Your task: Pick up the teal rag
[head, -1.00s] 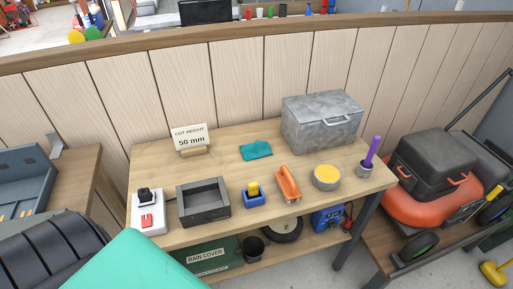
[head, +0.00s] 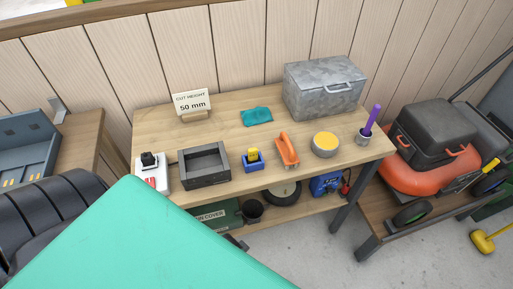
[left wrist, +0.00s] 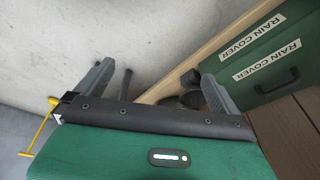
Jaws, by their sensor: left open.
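The teal rag (head: 257,116) lies crumpled on the wooden workbench (head: 226,124), near its back middle, left of the grey metal box. My left gripper (left wrist: 160,82) shows in the left wrist view with its two fingers spread apart and nothing between them. It faces the floor and the lower shelf, away from the rag, which is not seen in that view. My right gripper is in neither view. A large teal panel of my own body covers the bottom left of the head view.
On the bench are a metal box (head: 324,88), a sign (head: 193,104), a grey tray (head: 205,180), an orange-handled tool (head: 287,150), a yellow-topped tub (head: 325,145) and a purple-handled item (head: 371,122). A green RAIN COVER case (left wrist: 269,64) is below. A mower (head: 430,150) stands right.

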